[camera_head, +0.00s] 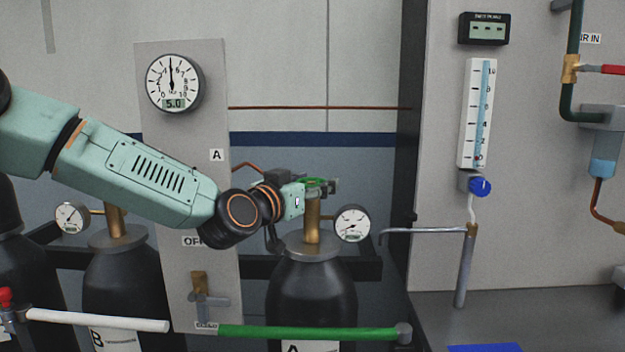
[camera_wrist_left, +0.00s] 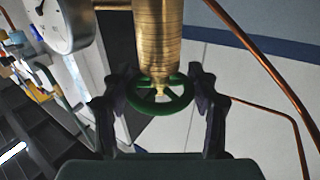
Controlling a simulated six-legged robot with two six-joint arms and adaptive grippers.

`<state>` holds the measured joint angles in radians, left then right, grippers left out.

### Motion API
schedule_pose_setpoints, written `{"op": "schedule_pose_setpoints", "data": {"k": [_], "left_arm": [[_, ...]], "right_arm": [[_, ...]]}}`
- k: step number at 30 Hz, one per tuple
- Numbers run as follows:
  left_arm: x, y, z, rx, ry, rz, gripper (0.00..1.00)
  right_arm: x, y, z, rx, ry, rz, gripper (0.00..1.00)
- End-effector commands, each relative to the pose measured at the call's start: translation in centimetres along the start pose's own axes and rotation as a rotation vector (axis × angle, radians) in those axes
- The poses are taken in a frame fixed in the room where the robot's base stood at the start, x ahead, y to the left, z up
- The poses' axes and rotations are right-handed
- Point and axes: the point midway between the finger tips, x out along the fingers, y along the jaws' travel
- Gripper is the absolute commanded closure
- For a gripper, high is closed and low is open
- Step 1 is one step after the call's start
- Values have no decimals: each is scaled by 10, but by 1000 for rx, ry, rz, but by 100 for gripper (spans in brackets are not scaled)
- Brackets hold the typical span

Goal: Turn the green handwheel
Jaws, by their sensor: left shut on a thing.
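The green handwheel (camera_wrist_left: 148,104) sits at the end of the brass valve body (camera_wrist_left: 158,40) in the left wrist view. In the head view only a bit of the handwheel (camera_head: 316,181) shows, on top of the brass valve (camera_head: 312,220) of the black cylinder marked A (camera_head: 312,300). My left gripper (camera_head: 318,187) is at the handwheel, and in the left wrist view its dark fingers (camera_wrist_left: 160,100) stand on both sides of the rim, shut on it. Much of the wheel is hidden by the gripper in the head view. My right gripper is not in view.
A small gauge (camera_head: 352,223) sticks out right of the valve. A panel (camera_head: 190,130) with a large gauge (camera_head: 173,83) stands behind my left arm. A green hose (camera_head: 310,333) crosses low in front. A bent metal pipe (camera_head: 420,231) is further right.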

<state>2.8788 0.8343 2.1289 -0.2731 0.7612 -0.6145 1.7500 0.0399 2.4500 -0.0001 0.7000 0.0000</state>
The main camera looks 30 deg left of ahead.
Motion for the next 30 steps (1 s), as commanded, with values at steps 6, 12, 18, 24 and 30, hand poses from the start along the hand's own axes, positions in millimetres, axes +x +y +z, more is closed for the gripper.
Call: {"op": "schedule_pose_setpoints", "data": {"k": [6,12,18,24,30], "left_arm": [[0,-1,-2,1,4,43,72],[1,-1,-2,3,4,57,72],[1,-1,-2,4,5,58,72],[1,-1,-2,4,5,57,34],[0,0,-1,3,3,58,17]], "right_arm": [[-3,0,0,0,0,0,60],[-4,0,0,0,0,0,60],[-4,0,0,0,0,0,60],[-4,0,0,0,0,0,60],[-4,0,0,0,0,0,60]]}}
